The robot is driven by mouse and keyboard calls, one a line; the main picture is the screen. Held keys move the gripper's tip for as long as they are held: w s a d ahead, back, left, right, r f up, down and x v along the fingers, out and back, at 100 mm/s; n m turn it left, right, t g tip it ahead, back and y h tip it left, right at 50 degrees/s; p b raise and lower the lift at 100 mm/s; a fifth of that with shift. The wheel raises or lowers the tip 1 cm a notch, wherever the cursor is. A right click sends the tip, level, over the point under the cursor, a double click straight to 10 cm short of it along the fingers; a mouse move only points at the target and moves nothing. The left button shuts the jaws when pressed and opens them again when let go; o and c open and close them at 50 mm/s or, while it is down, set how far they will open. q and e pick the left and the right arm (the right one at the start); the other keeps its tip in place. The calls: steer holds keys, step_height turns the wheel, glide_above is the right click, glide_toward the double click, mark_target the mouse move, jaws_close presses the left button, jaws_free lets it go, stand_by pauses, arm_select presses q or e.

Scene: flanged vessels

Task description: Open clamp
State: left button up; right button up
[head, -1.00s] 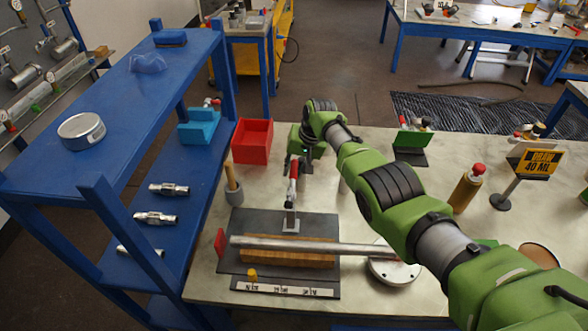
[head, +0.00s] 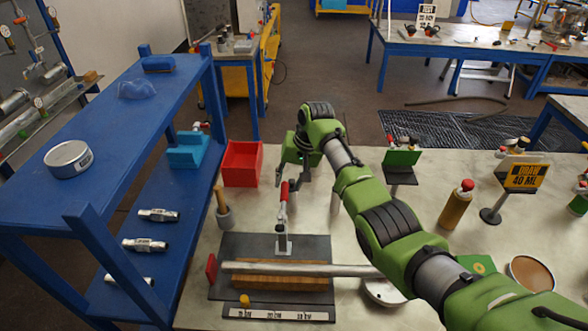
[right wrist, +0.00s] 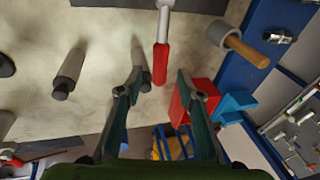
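The clamp (head: 284,218) is a toggle clamp with a red handle and metal body. It stands on a dark plate (head: 255,246) behind a metal tube (head: 300,269) lying on a wooden block (head: 270,283). Its handle points up. My right gripper (head: 292,174) is just behind and above the handle tip in the head view. In the right wrist view, my right gripper (right wrist: 160,60) is open, and the red handle (right wrist: 160,63) shows between its spread fingers without visible contact. My left gripper is not in view.
A blue shelf (head: 110,130) borders the bench on the left. A brown bottle (head: 457,205) and a yellow sign (head: 524,176) stand right.

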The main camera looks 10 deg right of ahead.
steer(key=v, duration=0.5)
steer(key=shift+d+r, duration=0.1)
steer(key=shift+r, duration=0.25)
steer(key=shift+s+f, duration=0.1)
